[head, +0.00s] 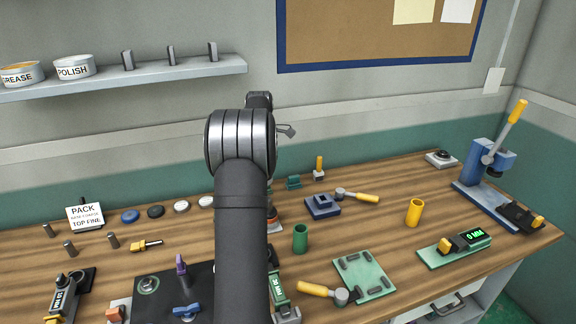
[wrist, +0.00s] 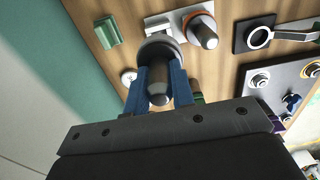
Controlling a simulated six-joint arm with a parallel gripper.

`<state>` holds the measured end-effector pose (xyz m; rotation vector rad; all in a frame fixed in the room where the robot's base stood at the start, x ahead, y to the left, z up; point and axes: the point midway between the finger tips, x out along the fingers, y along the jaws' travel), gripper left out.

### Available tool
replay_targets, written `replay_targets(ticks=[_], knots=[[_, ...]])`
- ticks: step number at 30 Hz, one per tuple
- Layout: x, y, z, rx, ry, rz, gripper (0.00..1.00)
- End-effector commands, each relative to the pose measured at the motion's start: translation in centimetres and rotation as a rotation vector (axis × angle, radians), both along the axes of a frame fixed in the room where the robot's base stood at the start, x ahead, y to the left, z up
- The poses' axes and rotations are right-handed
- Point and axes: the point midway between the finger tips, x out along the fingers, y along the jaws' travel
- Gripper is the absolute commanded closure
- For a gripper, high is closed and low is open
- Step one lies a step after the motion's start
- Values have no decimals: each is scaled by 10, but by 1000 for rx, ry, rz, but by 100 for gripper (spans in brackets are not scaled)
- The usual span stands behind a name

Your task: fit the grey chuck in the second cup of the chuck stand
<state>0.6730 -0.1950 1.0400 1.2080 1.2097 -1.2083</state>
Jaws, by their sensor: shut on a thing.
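In the wrist view, my gripper (wrist: 161,88) is shut with its two blue fingers on the grey chuck (wrist: 159,70). The chuck has a wide dark collar beyond the fingertips, and its shank end shows between the fingers. A pale block with a grey, orange-ringed cylinder (wrist: 203,32) lies just beyond the chuck and looks like the chuck stand. I cannot tell its cups apart, nor whether the chuck touches it. In the head view, my arm hides the gripper and chuck; part of an orange-and-grey piece (head: 272,222) shows beside the arm.
A green cup (head: 300,238) stands right of my arm, with a blue block (head: 322,206) behind it. A dark plate with fittings (head: 148,286) lies to the left. A yellow cup (head: 414,212) and a lever press (head: 487,180) stand right. Some wood is bare between them.

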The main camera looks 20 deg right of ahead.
Motion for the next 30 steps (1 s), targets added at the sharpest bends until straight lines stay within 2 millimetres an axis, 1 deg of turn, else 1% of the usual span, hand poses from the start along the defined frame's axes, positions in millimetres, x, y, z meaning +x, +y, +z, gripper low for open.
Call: replay_targets(ticks=[3, 12, 16, 20, 30], knots=[[2, 6, 0, -1, -1, -1, 100], [2, 6, 0, 0, -1, -1, 100], [2, 6, -5, 0, 0, -1, 100], [2, 6, -14, 0, 1, -1, 100], [2, 6, -45, 0, 1, -1, 100]])
